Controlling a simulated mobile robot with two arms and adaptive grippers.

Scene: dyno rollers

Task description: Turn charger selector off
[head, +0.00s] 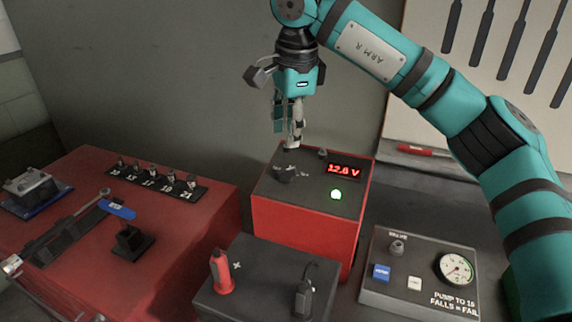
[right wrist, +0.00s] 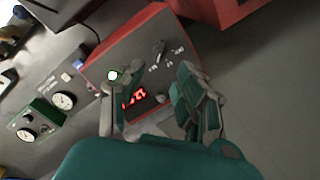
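The charger (head: 300,220) is a red box with a dark top panel. Its red display (head: 344,171) reads about 12.6 V and a green light (head: 336,195) is lit. The dark selector knob (head: 285,174) sits on the left of the panel; it also shows in the right wrist view (right wrist: 158,53) with small labels beside it. I cannot read its setting. My right gripper (head: 290,142) points down above the back left of the panel. In the right wrist view its fingers (right wrist: 152,88) are spread with nothing between them. My left gripper is not in view.
A dark box with red and black clamps (head: 222,274) stands in front of the charger. A grey gauge tester (head: 420,275) stands front right. A red bench (head: 180,225) with a socket rail (head: 158,183) and a blue-marked tool lies left. Space above the charger's front is clear.

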